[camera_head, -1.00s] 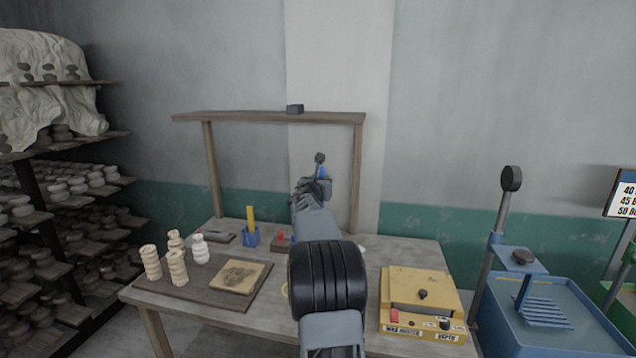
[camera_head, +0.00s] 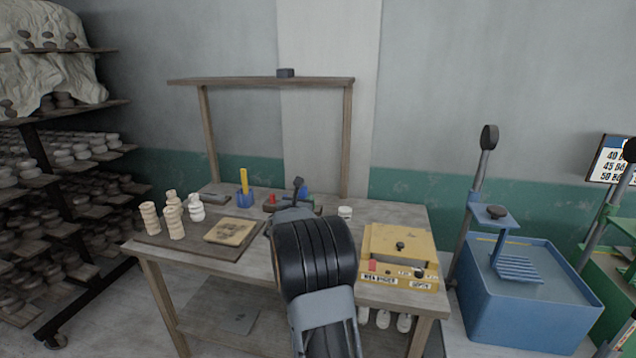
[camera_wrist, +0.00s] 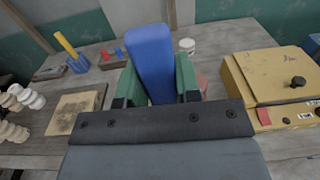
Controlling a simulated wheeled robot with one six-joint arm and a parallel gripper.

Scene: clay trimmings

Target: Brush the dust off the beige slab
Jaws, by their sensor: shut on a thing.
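The beige slab (camera_head: 230,232) lies on a dark board (camera_head: 237,250) on the left of the table. Its top carries a dark, dusty patch. It also shows at the left of the wrist view (camera_wrist: 78,110). My gripper (camera_wrist: 155,85) has green fingers shut on a blue block-shaped thing (camera_wrist: 152,55), perhaps a brush handle; no bristles are visible. My gripper is above the table, to the right of the slab and apart from it. In the head view my arm hides most of the gripper; a bit of blue shows beyond it.
Stacked beige pieces (camera_head: 174,223) stand on the board left of the slab. A blue holder (camera_head: 244,199) with a yellow stick is behind it. A yellow machine (camera_head: 400,252) is at right, a white cup (camera_head: 345,212) near the back. A wooden frame (camera_head: 260,81) rises behind.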

